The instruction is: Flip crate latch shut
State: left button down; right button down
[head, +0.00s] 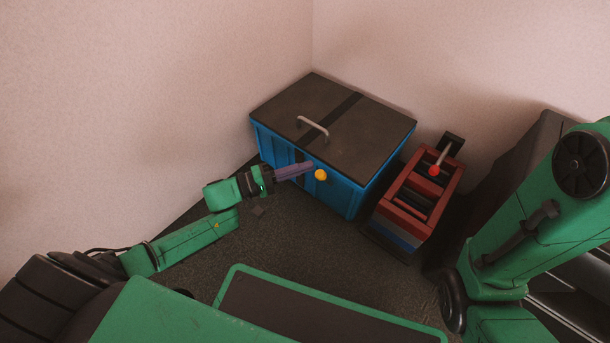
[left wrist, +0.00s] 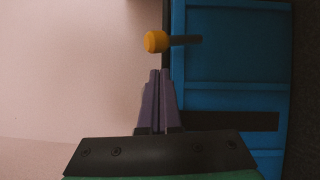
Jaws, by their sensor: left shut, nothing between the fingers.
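A blue crate (head: 345,196) with a closed dark lid (head: 340,115) stands in the corner. A yellow-orange latch knob (head: 320,175) sticks out from its front, near the lid's edge. In the left wrist view the knob (left wrist: 155,41) sits on a dark stem beside the blue crate wall (left wrist: 230,80). My left gripper (head: 309,168) is shut and empty, its purple fingers close to the knob. In the left wrist view the fingertips (left wrist: 160,72) are just below the knob, with a small gap showing. My right gripper is not seen.
A grey handle (head: 313,126) rises from the lid. A red and blue box (head: 412,205) with a red-tipped lever (head: 434,170) stands right of the crate. A green-rimmed dark tray (head: 330,290) is in front. Pink walls close off the back and left.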

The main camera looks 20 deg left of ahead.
aim_at(317, 170)
pick_arm(q)
jog(key=shift+s+d+r, duration=0.1)
jog(key=shift+s+d, duration=0.3)
jog(key=shift+d, duration=0.15)
jog(key=p, duration=0.3)
jog(key=d+r+m+p, duration=0.1)
jog(key=p, duration=0.2)
jog(key=shift+s+d+y, duration=0.25)
jog(key=shift+s+y, duration=0.05)
jog(key=shift+r, duration=0.15)
